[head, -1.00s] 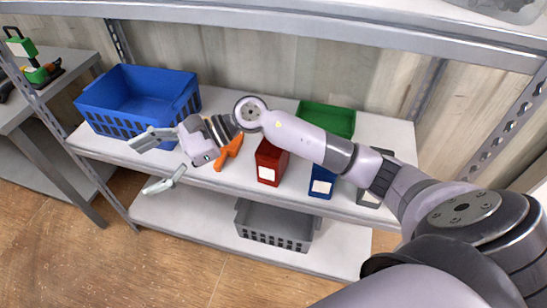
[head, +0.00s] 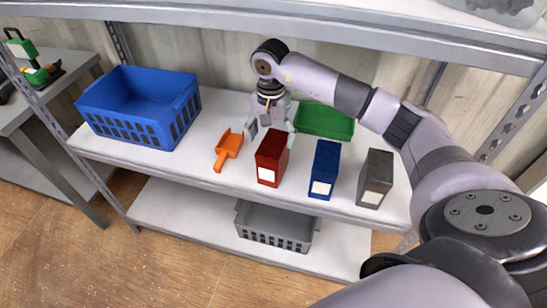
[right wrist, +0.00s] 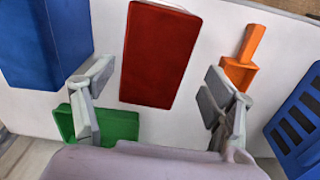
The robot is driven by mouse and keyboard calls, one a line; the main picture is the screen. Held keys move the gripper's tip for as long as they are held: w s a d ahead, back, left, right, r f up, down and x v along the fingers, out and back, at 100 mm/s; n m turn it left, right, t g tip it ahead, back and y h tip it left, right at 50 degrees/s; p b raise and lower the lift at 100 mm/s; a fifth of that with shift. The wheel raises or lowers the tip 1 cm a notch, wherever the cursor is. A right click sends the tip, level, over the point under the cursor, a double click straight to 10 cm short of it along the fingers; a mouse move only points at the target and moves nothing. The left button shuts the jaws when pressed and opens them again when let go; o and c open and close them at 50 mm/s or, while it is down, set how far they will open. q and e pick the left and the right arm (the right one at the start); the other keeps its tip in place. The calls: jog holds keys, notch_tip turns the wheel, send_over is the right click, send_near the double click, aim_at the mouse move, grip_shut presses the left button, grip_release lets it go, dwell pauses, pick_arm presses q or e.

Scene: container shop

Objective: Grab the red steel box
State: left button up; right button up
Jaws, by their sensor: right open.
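The red steel box (head: 271,158) stands upright on the shelf's upper white board, with a white label low on its front. In the right wrist view the red box (right wrist: 158,55) lies ahead of the jaws and between the lines of the two fingers. My right gripper (head: 269,132) points down just behind the box, open and empty. In the right wrist view its two fingers (right wrist: 160,105) are spread wide, with no contact visible. My left gripper is not in view.
A blue box (head: 325,168) and a grey box (head: 375,178) stand to the right. An orange scoop (head: 228,150) lies to the left, beside a blue crate (head: 140,105). A green tray (head: 325,122) lies behind. A grey basket (head: 275,226) sits on the lower board.

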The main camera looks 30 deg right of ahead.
aim_at(274, 152)
jog(key=f, duration=0.3)
jog(key=s+f+p, duration=0.1)
jog(key=f, duration=0.1)
jog(key=shift+f, duration=0.2)
jog(key=shift+w+f, duration=0.1)
jog(key=shift+f, duration=0.25)
jog(key=c, duration=1.8)
